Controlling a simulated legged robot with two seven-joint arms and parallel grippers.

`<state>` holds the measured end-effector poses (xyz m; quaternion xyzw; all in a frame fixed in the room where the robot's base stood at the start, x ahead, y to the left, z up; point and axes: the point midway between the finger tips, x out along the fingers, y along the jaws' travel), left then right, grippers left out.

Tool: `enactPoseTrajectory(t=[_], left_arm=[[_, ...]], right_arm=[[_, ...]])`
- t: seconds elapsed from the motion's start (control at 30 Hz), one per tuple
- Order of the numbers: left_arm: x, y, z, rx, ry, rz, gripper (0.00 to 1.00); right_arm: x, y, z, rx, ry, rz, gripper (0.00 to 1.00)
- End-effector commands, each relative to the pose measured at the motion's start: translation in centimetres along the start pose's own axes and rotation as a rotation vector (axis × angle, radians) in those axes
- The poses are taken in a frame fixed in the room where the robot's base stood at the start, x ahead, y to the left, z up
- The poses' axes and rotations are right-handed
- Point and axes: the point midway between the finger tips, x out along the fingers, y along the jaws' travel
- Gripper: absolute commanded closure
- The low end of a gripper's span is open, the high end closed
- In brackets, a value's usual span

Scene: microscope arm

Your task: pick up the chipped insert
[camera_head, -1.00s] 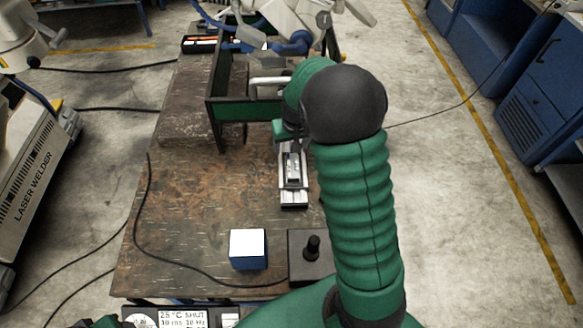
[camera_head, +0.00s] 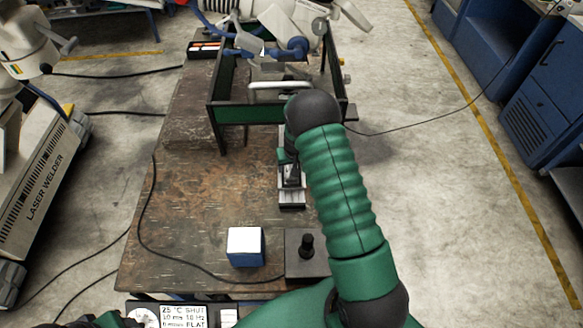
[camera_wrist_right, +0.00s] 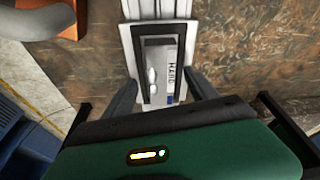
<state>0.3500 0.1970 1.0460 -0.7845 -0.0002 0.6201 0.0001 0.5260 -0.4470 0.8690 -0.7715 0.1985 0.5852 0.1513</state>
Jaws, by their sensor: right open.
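The insert, a grey metal block (camera_wrist_right: 163,72) with dark lettering and pale marks along its left side, lies in a dark recess of a light metal holder (camera_wrist_right: 131,42). My right gripper (camera_wrist_right: 164,90) is open, with one dark finger on each side of the block's near end. I cannot tell whether the fingers touch it. My left gripper is not in view.
A blue box with a white top (camera_head: 246,246) and a dark block with a black knob (camera_head: 307,258) stand at the near table edge. A green-sided frame (camera_head: 248,113) with a microscope arm stands behind. A cable runs along the table's left side.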

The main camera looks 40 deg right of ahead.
Motion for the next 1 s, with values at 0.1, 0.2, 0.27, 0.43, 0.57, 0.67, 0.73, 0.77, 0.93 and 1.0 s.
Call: enactPoseTrajectory(t=[0.1, 0.2, 0.27, 0.43, 0.57, 0.67, 0.73, 0.77, 0.93, 1.0], left_arm=[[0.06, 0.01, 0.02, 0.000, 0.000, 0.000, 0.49], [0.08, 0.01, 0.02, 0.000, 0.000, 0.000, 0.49], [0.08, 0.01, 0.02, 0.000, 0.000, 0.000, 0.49], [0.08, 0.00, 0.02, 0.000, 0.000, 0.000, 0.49], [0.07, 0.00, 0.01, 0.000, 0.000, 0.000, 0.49], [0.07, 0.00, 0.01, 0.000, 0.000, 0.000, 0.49], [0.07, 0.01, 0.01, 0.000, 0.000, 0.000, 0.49], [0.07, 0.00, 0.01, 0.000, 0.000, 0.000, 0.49], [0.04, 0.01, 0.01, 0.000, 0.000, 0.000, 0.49], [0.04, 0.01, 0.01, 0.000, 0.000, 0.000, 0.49]], right_arm=[[0.06, -0.05, -0.01, -0.001, 0.000, 0.000, 0.33], [0.06, -0.05, 0.04, -0.001, -0.001, 0.000, 0.42], [0.05, -0.05, 0.07, -0.001, -0.001, 0.000, 0.50], [0.04, -0.03, 0.09, -0.001, -0.002, 0.000, 0.72], [0.02, -0.01, 0.10, -0.001, -0.002, 0.000, 0.89], [0.01, -0.03, 0.10, -0.001, -0.002, 0.000, 1.00], [0.00, -0.04, 0.10, -0.002, -0.002, 0.000, 1.00], [0.01, -0.04, 0.10, -0.002, -0.002, 0.000, 1.00], [-0.09, -0.03, -0.06, -0.003, 0.001, 0.000, 1.00], [-0.10, -0.03, -0.07, -0.003, 0.002, 0.000, 1.00]])
